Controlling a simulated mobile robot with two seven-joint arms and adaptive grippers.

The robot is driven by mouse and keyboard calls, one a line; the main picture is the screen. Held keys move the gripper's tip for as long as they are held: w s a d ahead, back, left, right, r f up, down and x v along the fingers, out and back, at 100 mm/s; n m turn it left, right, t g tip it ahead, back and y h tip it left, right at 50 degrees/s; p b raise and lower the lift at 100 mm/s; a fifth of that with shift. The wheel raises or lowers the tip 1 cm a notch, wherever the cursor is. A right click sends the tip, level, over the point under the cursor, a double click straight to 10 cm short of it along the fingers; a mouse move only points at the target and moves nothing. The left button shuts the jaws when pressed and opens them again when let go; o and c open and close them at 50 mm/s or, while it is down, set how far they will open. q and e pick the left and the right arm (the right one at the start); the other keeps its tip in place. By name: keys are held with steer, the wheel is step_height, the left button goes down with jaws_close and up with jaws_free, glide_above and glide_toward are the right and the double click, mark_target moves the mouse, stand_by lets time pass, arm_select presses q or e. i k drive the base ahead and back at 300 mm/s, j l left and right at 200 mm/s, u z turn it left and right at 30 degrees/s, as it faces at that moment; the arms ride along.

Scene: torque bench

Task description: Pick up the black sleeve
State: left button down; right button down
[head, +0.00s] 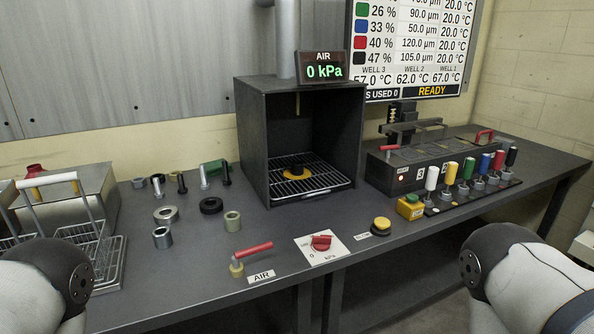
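A thick black ring (211,205) lies flat on the dark bench, left of the open box; it may be the black sleeve. A small dark grey cylinder (139,183) stands farther back at the left, and a black piece (297,170) sits on a yellow disc inside the box. I cannot tell for certain which one is the sleeve. Neither gripper shows; only parts of my arms are at the lower left and lower right corners.
Metal rings (166,215), a steel sleeve (162,237) and upright bolts (182,184) stand around the black ring. A wire basket (84,240) is at the left. A red-handled valve (252,252) and red knob (321,241) are near the front edge. Coloured handles (468,170) line the right.

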mark_target(297, 166)
steer(key=i+l, duration=0.15)
steer(key=l, duration=0.25)
steer(key=i+l+u, duration=0.1)
steer(key=l, duration=0.35)
steer(key=i+l, duration=0.1)
steer(key=l, duration=0.3)
steer(key=i+l, duration=0.15)
steer(key=l, duration=0.3)
steer(key=i+l+u, duration=0.1)
steer(key=l, duration=0.3)
